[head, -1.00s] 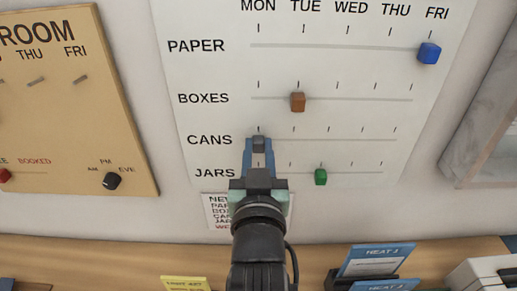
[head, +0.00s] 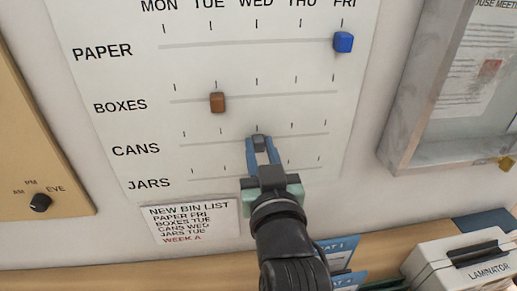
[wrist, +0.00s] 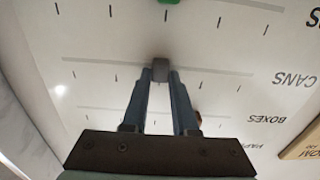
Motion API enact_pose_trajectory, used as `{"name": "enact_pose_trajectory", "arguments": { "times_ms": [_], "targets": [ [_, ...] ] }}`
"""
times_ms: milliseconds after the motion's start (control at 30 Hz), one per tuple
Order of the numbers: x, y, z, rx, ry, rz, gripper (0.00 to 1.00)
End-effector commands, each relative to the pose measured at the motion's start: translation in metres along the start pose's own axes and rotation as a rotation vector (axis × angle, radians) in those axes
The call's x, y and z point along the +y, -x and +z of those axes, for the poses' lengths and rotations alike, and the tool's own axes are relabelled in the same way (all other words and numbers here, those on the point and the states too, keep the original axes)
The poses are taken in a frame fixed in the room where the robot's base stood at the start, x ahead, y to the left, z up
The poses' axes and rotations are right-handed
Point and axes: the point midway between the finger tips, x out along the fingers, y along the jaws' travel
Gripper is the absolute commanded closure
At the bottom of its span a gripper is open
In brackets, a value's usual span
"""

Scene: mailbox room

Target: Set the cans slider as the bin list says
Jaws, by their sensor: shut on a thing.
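The cans slider is a small grey block (head: 260,142) on the CANS track of the white board (head: 120,75). It stands in line with the middle tick, under WED. My gripper (head: 260,148) is shut on it, with a blue finger on each side. The wrist view, upside down, shows the grey block (wrist: 160,68) between my fingertips. The bin list (head: 193,222) hangs below the board and reads paper FRI, boxes TUE, cans WED, jars TUE, week A.
The blue paper slider (head: 343,42) is at FRI and the brown boxes slider (head: 218,102) at TUE. The green jars slider (wrist: 169,2) is hidden by my arm in the head view. A laminator (head: 470,262) stands lower right.

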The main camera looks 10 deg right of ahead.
Motion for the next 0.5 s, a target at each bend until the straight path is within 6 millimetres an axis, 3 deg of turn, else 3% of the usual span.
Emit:
{"name": "enact_pose_trajectory", "arguments": {
  "times_ms": [33,167,200,500],
  "targets": [
    [0.0001,0.0000,0.0000,0.000,0.001,0.001,0.68],
    [-0.0002,0.0000,-0.0001,0.000,0.001,0.000,0.44],
    [-0.0002,0.0000,-0.0002,0.000,0.001,0.000,0.43],
    [-0.0005,0.0013,0.0001,0.001,0.000,0.000,0.43]
  ]
}}
